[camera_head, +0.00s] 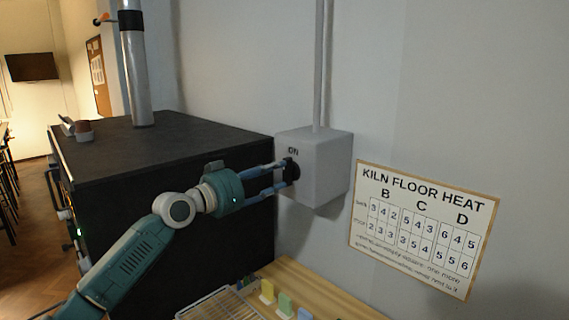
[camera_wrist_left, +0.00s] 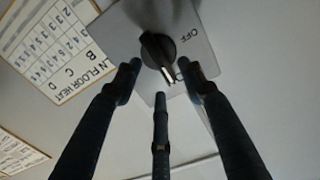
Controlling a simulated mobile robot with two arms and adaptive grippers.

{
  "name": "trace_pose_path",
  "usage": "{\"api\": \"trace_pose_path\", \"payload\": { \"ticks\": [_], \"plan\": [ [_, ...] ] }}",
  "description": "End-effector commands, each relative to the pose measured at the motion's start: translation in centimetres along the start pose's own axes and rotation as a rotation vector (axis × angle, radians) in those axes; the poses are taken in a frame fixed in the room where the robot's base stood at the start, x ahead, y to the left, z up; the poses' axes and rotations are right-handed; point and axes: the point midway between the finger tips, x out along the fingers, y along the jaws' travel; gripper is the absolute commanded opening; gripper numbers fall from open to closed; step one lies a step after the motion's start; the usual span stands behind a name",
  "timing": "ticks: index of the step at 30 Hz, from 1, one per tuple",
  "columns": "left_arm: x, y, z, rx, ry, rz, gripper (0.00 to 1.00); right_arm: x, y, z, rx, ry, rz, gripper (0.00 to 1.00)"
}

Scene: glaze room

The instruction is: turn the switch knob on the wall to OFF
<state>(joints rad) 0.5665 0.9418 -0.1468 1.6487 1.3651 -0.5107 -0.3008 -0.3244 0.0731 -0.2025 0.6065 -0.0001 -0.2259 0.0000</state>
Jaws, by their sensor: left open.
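A grey switch box (camera_head: 325,165) is on the wall, with a black knob (camera_head: 291,170) on its front face. ON is printed above the knob in the head view. In the left wrist view the knob (camera_wrist_left: 157,52) shows a white pointer line directed at the lettering partly hidden by a finger, and OFF is readable, upside down, to the right. My left gripper (camera_head: 283,178) is open in front of the box, its blue fingertips close to the knob. In the wrist view its fingertips (camera_wrist_left: 161,78) are spread around the knob's near side; contact cannot be told.
A large black kiln-like block (camera_head: 165,150) stands left of the box, with a metal pipe (camera_head: 136,70) rising from it. A KILN FLOOR HEAT sign (camera_head: 420,228) is on the wall at right. A wooden shelf (camera_head: 320,290) with small coloured pieces lies below.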

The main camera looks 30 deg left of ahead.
Motion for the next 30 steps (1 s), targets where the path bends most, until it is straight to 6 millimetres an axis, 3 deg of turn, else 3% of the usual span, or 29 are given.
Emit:
{"api": "trace_pose_path", "payload": {
  "ticks": [3,10,19,25,30],
  "plan": [
    [2.0,0.1,-0.5,-0.003,0.001,0.001,0.41,-1.4,-0.1,-1.1,0.0,0.015,-0.001,0.48],
    [4.0,0.0,0.0,0.0,-0.001,0.0,0.41,-2.2,0.8,-4.8,-0.001,0.069,0.009,0.48],
    [4.2,0.1,0.2,0.001,-0.002,0.0,0.41,-2.1,1.3,-3.4,0.0,0.046,0.014,0.48],
    [4.1,0.1,0.2,0.001,-0.002,0.0,0.01,-2.1,1.3,-2.1,0.0,0.029,0.014,0.48],
    [4.1,0.0,0.2,0.0,-0.002,0.0,0.0,-2.1,1.3,-2.2,0.0,0.031,0.014,0.48]
  ]
}}
